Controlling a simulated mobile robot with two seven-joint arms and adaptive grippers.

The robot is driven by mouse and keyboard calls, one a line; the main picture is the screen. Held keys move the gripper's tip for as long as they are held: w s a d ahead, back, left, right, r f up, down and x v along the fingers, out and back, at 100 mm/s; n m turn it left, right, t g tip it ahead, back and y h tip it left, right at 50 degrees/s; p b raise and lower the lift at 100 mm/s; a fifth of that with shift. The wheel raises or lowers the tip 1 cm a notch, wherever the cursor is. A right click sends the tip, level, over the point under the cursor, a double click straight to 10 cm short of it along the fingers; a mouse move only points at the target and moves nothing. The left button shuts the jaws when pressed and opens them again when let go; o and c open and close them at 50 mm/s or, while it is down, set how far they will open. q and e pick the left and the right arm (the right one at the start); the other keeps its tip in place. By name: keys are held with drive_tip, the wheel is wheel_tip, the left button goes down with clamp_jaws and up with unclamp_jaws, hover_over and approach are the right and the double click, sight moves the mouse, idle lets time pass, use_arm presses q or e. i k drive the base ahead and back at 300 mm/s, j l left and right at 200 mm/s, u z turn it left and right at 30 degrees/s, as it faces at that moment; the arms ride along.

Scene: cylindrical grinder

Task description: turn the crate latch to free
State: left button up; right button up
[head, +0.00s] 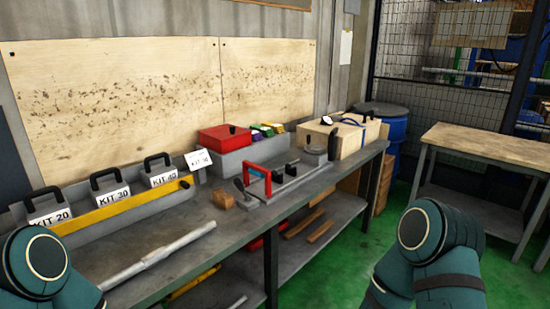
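A pale wooden crate (347,140) stands at the far right end of the grey workbench. A blue strap (352,122) lies on its top. A small dark fitting (365,116) stands at its back edge and a white-faced dark piece (327,120) at its left top edge. I cannot tell which of these is the latch or how it is turned. Neither gripper is in view. Only teal links of my arms show, at the bottom left and bottom right, well apart from the crate.
The workbench (222,220) holds KIT boxes behind a yellow bar (120,207), a metal shaft (160,255), a small wooden block (222,199), a fixture with a red handle (262,178) and a red box (224,136). A blue barrel (393,128) and wood-topped table (490,143) stand right. Green floor between is open.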

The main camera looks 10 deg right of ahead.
sight(332, 133)
drive_tip(key=i+l+z, duration=0.15)
drive_tip(key=i+z, duration=0.55)
drive_tip(key=i, duration=0.2)
drive_tip(key=i+l, duration=0.15)
drive_tip(key=i, duration=0.2)
drive_tip(key=i+l+z, duration=0.1)
drive_tip(key=i, duration=0.3)
drive_tip(key=l, duration=0.1)
